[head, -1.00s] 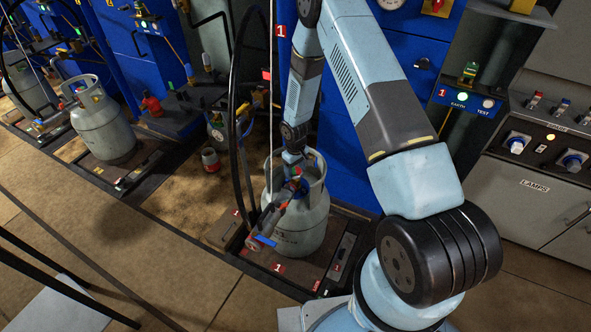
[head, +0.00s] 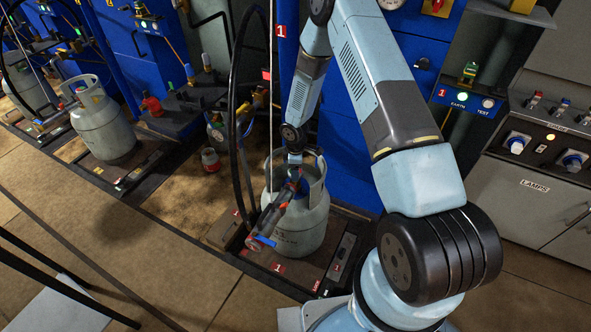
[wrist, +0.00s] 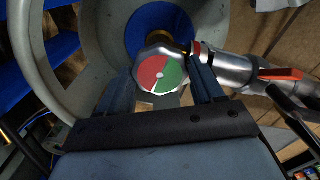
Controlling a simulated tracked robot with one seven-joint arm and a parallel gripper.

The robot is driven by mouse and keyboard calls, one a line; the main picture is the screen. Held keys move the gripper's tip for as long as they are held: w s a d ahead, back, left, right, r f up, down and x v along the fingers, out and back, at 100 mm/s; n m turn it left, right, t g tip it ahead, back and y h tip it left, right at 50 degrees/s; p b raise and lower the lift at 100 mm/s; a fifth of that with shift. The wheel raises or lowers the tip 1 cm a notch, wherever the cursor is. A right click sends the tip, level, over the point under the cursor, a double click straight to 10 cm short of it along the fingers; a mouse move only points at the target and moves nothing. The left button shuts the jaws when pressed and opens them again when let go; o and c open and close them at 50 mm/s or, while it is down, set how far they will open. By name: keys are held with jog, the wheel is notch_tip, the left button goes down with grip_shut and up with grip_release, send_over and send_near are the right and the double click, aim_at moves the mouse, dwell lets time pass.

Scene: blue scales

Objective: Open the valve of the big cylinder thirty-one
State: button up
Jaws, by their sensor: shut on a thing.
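The big grey cylinder (head: 298,222) stands upright on the scale marked 1, with a collar around its top. In the wrist view its collar (wrist: 62,70) curves around the valve. The valve's knob (wrist: 152,74) has a faceted rim and a red and green face. My gripper (wrist: 160,88) is shut on this knob, one finger on each side. In the head view my gripper (head: 294,178) reaches down inside the collar, and its fingertips are hard to make out. A metal filling head (wrist: 235,68) with a red-orange lever sits at the valve's right side.
A black hose (head: 236,110) loops down beside the cylinder on the left. Another grey cylinder (head: 103,125) stands on a scale farther left. A blue cabinet (head: 345,150) rises close behind. Brown floor (head: 190,250) lies open at front left.

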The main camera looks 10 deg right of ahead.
jog(key=shift+w+r+n, duration=0.1)
jog(key=shift+w+n, duration=0.05)
jog(key=shift+n, duration=0.25)
jog(key=o, duration=1)
jog(key=shift+o, duration=0.2)
notch_tip(320, 180, up, 14)
jog(key=shift+f, duration=0.2)
dwell(0.3)
